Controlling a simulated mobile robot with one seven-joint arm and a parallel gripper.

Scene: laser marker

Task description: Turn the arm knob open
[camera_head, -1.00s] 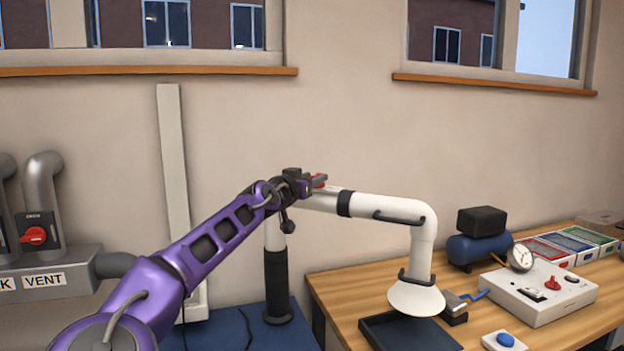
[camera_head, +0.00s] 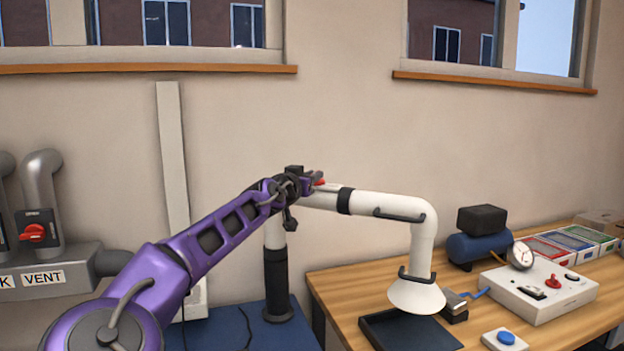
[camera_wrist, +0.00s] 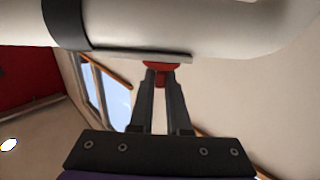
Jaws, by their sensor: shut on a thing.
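The arm knob (camera_wrist: 161,68) is a small red knob on the white fume arm (camera_wrist: 210,25). In the wrist view it sits between the tips of my gripper (camera_wrist: 159,85), which is shut on it. The fingers hide part of the knob. In the head view my gripper (camera_head: 309,182) is at the left part of the white fume arm (camera_head: 385,204), and a bit of the red knob (camera_head: 319,183) shows at the fingertips. How far the knob is turned cannot be told.
The fume arm's hood (camera_head: 417,297) hangs over a dark tray (camera_head: 385,335) on the wooden bench (camera_head: 335,285). A white control box (camera_head: 540,292) and a blue tank (camera_head: 478,250) stand to the right. A VENT box with a red switch (camera_head: 34,233) is at the left.

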